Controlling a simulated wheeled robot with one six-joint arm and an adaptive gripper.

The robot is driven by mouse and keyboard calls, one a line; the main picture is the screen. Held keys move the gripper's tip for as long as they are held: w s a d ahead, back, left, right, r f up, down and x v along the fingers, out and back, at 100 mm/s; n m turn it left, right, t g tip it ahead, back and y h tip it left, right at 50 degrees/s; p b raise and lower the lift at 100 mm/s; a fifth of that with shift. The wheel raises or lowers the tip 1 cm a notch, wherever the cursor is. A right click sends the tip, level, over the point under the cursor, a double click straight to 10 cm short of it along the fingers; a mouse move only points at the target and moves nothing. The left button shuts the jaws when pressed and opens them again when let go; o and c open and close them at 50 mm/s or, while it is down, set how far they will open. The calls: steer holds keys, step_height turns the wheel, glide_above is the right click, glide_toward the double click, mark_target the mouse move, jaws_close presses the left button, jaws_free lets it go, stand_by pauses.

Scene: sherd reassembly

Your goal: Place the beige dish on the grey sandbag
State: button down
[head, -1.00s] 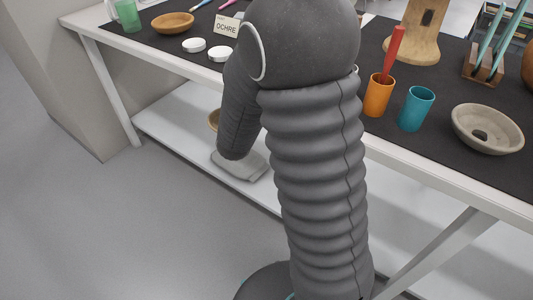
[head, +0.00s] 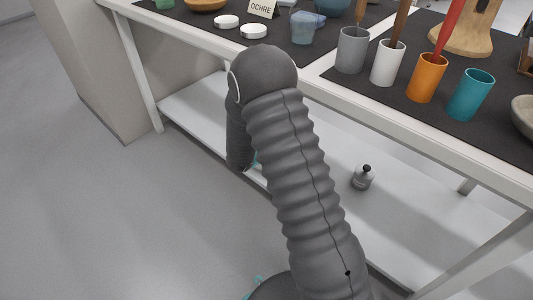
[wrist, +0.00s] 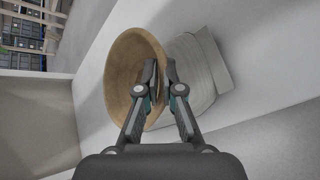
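The beige dish (wrist: 122,75), a round tan bowl, shows in the wrist view with its hollow side facing the camera. The grey sandbag (wrist: 203,65) is a flat pale grey pad just right of it on a white surface, partly covered by the dish and my right finger. My gripper (wrist: 161,72) has its fingers close together on either side of the dish's right rim and appears shut on it. I cannot tell whether the dish touches the sandbag. In the head view my arm hides the gripper, dish and sandbag.
The white lower shelf (head: 205,113) lies under the table. A small grey bottle (head: 362,179) with a black knob stands on it, right of my arm. Above, the dark tabletop holds an orange cup (head: 426,80), a teal cup (head: 470,97) and other cups. Floor at left is clear.

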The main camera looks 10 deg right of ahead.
steer(key=w, duration=0.1)
steer(key=w+f, duration=0.2)
steer(key=w, duration=0.1)
steer(key=shift+w+a+f, duration=0.1)
steer(key=shift+a+f, duration=0.15)
steer(key=shift+a, duration=0.15)
steer(key=shift+f, duration=2)
steer(key=shift+f+b, duration=0.15)
steer(key=shift+b, duration=0.25)
steer(key=c, duration=1.6)
jaws_free()
